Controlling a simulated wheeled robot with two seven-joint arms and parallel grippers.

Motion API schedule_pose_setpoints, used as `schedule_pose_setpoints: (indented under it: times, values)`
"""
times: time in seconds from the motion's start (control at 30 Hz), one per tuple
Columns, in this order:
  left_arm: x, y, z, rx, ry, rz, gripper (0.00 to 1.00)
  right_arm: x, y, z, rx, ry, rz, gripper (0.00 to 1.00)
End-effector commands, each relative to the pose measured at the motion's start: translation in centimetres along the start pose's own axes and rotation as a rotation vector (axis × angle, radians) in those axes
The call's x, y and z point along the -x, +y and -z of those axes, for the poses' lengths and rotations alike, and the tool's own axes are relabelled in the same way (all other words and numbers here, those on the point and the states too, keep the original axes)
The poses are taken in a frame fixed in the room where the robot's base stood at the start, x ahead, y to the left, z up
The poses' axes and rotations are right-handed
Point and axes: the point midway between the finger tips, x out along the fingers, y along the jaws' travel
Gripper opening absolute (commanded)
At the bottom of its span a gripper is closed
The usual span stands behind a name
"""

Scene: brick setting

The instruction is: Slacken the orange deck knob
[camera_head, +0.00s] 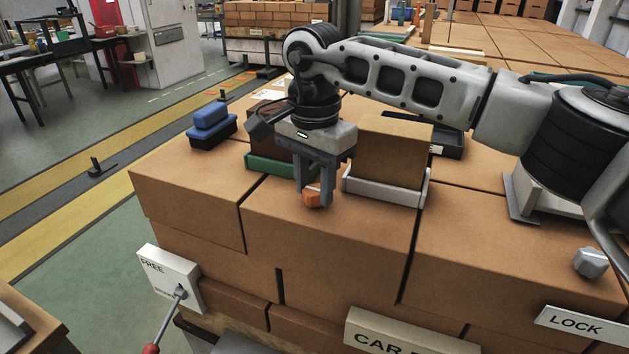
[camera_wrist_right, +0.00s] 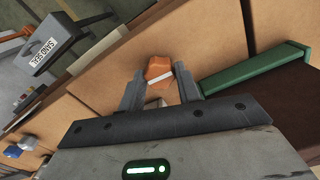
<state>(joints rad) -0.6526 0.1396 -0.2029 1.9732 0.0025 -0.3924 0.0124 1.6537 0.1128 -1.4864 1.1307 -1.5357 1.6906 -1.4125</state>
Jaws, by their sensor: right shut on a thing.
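The orange deck knob (camera_head: 311,199) sits low on the top of the brown brick stack, near its front edge. My right gripper (camera_head: 314,194) comes down on it from above, with its fingers on either side of it. In the right wrist view, the knob (camera_wrist_right: 159,69) shows orange with a white stripe between the two grey fingertips of my right gripper (camera_wrist_right: 160,88). The fingers are shut on it. Its lower part and base are hidden. My left gripper is not in view.
A brown board stands in a white holder (camera_head: 385,190) right beside my gripper; a green holder (camera_head: 282,167) is at its left. A blue object (camera_head: 210,122) lies at the far left. A grey knob (camera_head: 590,262) and LOCK sign (camera_head: 583,324) are at right. A FREE/lever panel (camera_head: 170,277) is front left.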

Motion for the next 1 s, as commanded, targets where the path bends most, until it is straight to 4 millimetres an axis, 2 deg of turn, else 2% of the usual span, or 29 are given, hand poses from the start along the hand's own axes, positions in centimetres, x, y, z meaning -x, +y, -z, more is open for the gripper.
schedule_pose_setpoints:
  times: [0.13, 0.17, 0.2, 0.23, 0.53, 0.67, 0.77, 1.0]
  values:
    - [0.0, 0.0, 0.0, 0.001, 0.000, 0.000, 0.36, 0.2, -0.1, 0.0, -0.002, 0.000, 0.006, 0.11]
    - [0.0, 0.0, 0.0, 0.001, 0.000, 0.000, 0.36, 0.2, -0.1, 0.0, -0.002, 0.000, 0.006, 0.42]
    - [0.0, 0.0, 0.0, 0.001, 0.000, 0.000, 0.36, 0.2, -0.1, 0.0, -0.002, 0.000, 0.006, 0.53]
    - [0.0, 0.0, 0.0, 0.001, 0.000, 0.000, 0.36, 0.2, -0.1, 0.0, -0.002, 0.000, 0.005, 0.55]
    - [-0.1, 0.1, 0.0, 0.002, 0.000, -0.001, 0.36, 0.2, 0.0, 0.0, -0.002, 0.000, 0.002, 0.55]
    - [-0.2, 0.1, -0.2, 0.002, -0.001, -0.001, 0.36, 1.4, -0.1, 0.0, -0.002, 0.002, 0.003, 0.55]
    - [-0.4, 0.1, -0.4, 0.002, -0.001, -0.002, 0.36, 3.2, -0.1, 0.0, -0.002, 0.003, 0.005, 0.55]
    - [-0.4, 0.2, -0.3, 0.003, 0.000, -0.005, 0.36, 9.2, -0.1, 0.0, -0.004, 0.002, 0.006, 0.55]
